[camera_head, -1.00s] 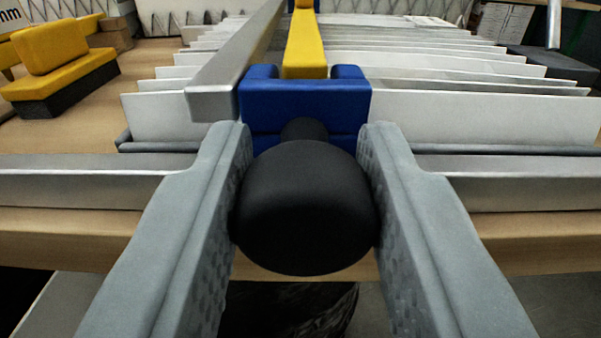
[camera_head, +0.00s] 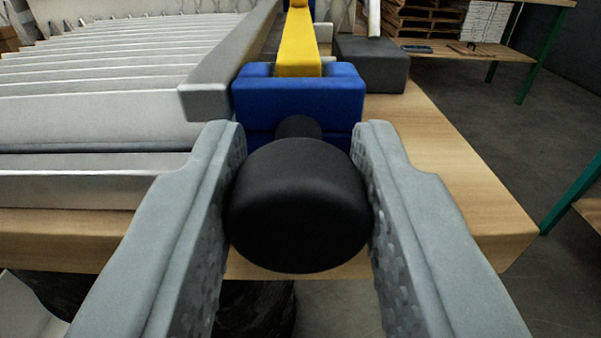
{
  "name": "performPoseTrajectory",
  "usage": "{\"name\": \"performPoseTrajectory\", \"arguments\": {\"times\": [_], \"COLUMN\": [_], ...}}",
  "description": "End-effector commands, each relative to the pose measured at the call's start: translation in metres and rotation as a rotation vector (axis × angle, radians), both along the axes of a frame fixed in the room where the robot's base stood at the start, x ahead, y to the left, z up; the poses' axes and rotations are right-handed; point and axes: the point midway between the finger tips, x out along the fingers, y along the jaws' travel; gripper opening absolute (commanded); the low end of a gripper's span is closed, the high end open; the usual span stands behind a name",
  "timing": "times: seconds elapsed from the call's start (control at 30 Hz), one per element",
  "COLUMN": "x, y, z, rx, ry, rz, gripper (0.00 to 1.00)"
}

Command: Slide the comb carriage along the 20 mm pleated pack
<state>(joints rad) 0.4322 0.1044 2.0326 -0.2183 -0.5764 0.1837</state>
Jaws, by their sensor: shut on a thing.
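My gripper (camera_head: 298,200) is shut on the round black knob (camera_head: 298,210) at the front of the comb carriage. The carriage's blue block (camera_head: 298,98) sits just behind the knob, with a yellow bar (camera_head: 297,45) running back from it. A long grey metal bar (camera_head: 235,62) runs beside the yellow bar on its left. The white pleated pack (camera_head: 110,75) lies to the left of the carriage, its pleats in rows. No pleats show to the right of the carriage. The carriage's underside is hidden.
A silver rail (camera_head: 75,190) runs along the pack's front edge. The wooden bench top (camera_head: 425,140) is bare at right and ends there. A dark grey block (camera_head: 372,63) stands behind the carriage at right. Pallets (camera_head: 425,20) and a green-legged table (camera_head: 530,60) stand beyond.

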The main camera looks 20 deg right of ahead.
Motion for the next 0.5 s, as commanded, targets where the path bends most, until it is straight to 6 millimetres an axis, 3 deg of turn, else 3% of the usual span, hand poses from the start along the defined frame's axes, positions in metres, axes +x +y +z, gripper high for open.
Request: {"name": "performPoseTrajectory", "arguments": {"times": [0.37, 0.4, 0.5], "x": [-0.0001, -0.0001, -0.0001], "y": [-0.0013, -0.0013, -0.0012], "z": [0.0009, 0.0009, 0.0008], "rx": [-0.001, -0.001, -0.001], "ry": [-0.002, -0.002, -0.002], "rz": [0.000, 0.000, 0.000], "gripper": [0.00, 0.38, 0.52]}}
